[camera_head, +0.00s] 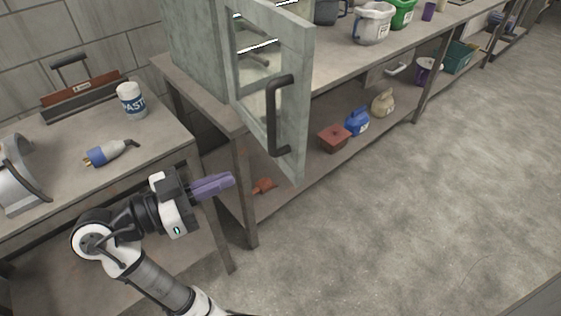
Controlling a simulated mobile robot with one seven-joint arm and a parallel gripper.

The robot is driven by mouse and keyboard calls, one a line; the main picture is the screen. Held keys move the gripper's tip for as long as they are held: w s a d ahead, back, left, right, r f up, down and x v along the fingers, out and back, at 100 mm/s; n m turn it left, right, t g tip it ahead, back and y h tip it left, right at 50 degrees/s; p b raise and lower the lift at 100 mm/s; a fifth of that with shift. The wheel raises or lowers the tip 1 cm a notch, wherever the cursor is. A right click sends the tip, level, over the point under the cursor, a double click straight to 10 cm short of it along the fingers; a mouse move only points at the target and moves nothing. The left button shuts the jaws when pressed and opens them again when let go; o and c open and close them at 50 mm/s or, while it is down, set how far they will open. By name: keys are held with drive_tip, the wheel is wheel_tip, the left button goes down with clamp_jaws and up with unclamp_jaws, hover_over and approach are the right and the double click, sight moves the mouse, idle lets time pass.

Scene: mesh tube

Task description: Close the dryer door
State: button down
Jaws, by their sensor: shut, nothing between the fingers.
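The dryer (188,45) is a grey box standing on the bench at the top. Its door (298,115) stands open, swung out toward me past the bench's front edge. The door has a glass pane and a black vertical bar handle (272,118) on its face. My gripper (232,181) is shut and empty, its purple fingers pointing right. In the picture it lies left of and below the handle, apart from the door. Most of the dryer's inside is hidden by the door.
A left bench (60,180) holds a white paste tub (131,100), a blue-tipped tool (108,152) and a tool tray (85,96). Under the long bench are a red box (333,138) and a blue jug (357,121). The floor (400,220) at right is clear.

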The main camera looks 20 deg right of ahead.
sight(298, 148)
drive_tip(key=d+p, duration=0.1)
drive_tip(key=d, duration=0.3)
drive_tip(key=w+d, duration=0.1)
drive_tip(key=d, duration=0.3)
drive_tip(key=w+d+p, duration=0.1)
drive_tip(key=d, duration=0.3)
drive_tip(key=shift+w+r+p, duration=0.1)
drive_tip(key=shift+p, duration=0.2)
drive_tip(key=shift+w+d, duration=0.15)
drive_tip(key=shift+d, duration=0.55)
drive_tip(key=shift+d, duration=0.1)
